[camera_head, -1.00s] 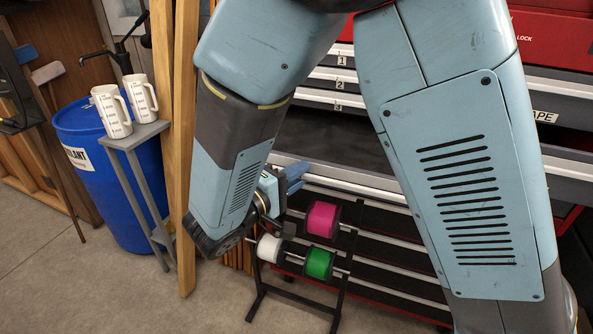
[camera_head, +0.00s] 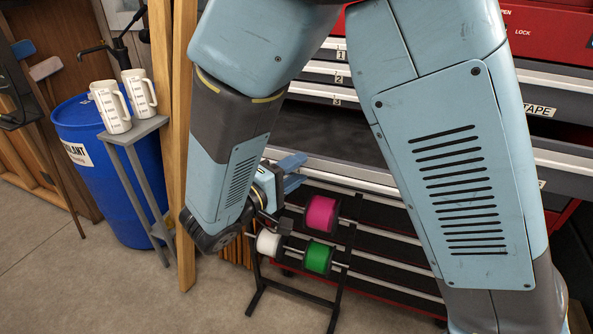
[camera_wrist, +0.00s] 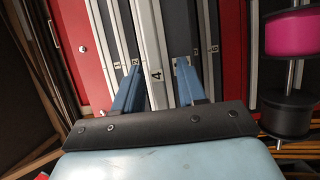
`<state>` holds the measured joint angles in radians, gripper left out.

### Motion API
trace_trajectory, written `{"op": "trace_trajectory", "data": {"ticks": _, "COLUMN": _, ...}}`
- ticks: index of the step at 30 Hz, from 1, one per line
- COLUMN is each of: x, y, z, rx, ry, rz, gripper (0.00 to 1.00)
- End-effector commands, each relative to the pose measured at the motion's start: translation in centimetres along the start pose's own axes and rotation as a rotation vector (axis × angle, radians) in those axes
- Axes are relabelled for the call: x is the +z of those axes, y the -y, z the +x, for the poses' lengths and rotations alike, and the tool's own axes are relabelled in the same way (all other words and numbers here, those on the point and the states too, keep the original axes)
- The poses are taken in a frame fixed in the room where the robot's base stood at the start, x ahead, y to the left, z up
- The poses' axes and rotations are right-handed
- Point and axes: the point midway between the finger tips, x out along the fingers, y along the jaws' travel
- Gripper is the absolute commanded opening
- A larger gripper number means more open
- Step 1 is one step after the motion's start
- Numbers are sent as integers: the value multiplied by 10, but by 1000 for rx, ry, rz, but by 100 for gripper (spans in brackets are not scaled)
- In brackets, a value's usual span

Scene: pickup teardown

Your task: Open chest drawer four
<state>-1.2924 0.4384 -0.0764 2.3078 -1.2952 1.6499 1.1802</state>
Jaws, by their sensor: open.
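Drawer four's silver front (camera_wrist: 152,35) shows in the wrist view, with its number 4 label between my fingers. In the head view a drawer below the one labelled 3 stands pulled out; its silver front edge (camera_head: 350,174) and dark interior show, and its own label is hidden. My gripper (camera_wrist: 158,68) is open, its two blue fingers on either side of drawer four's front. Whether they touch it cannot be told. In the head view my gripper (camera_head: 292,162) is at the left end of the pulled-out drawer, partly hidden by my arm.
A spool rack with pink (camera_head: 320,214), green (camera_head: 318,258) and white (camera_head: 268,243) rolls stands below my gripper. To the left are wooden posts (camera_head: 184,150), a small stand with two mugs (camera_head: 110,107) and a blue barrel (camera_head: 88,155). Drawers 1 to 3 look shut.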

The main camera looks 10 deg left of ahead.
Motion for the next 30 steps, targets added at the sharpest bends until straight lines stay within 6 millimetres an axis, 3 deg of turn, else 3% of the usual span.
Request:
{"op": "trace_trajectory", "data": {"ticks": 5, "x": -1, "y": 0, "z": -24, "rx": 0, "ry": -3, "rz": 0, "gripper": 40}}
{"op": "trace_trajectory", "data": {"ticks": 18, "x": 0, "y": 2, "z": -107, "rx": -2, "ry": -3, "rz": -1, "gripper": 40}}
{"op": "trace_trajectory", "data": {"ticks": 24, "x": 0, "y": 2, "z": -128, "rx": -1, "ry": -1, "rz": -2, "gripper": 40}}
{"op": "trace_trajectory", "data": {"ticks": 30, "x": 0, "y": 2, "z": -134, "rx": -1, "ry": 1, "rz": -2, "gripper": 40}}
